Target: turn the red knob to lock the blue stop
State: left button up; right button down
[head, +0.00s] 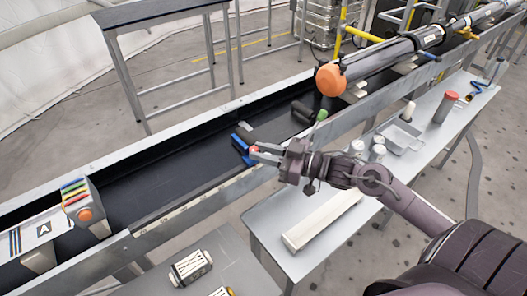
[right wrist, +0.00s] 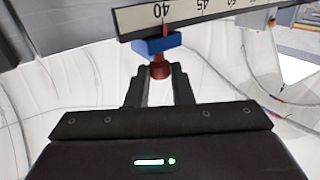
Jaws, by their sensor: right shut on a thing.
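The red knob (head: 253,150) is on the stop's near side. It also shows in the right wrist view (right wrist: 160,70), between the fingertips. My right gripper (head: 256,152) reaches in from the right and is shut on the red knob; its fingers show in the right wrist view (right wrist: 160,78). The knob's turn angle cannot be told. My left gripper is not in view.
A scale (right wrist: 210,18) runs along the rail. A side table (head: 262,218) below holds a long pale bar (head: 322,219), white jars, a tray (head: 398,135) and a red-capped cylinder (head: 445,107). A long tube with an orange end (head: 330,80) lies above the trough.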

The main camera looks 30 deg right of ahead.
jog(key=shift+s+a+r+m+t+h+p, duration=0.1)
jog(key=shift+a+m+t+h+p, duration=0.2)
jog(key=shift+m+t+h+p, duration=1)
jog(key=shift+s+a+f+m+t+h+p, duration=0.15)
jog(key=shift+a+m+h+p, duration=0.15)
jog(key=shift+m+h+p, duration=1.95)
jog(key=shift+a+r+m+t+h+p, duration=0.25)
jog(key=shift+m+t+h+p, duration=0.4)
jog(key=shift+h, duration=2.2)
jog(key=shift+a+f+m, duration=0.1)
jog(key=shift+f+m, duration=0.05)
jog(key=shift+m, duration=0.15)
jog(key=c, duration=1.3)
grip_release()
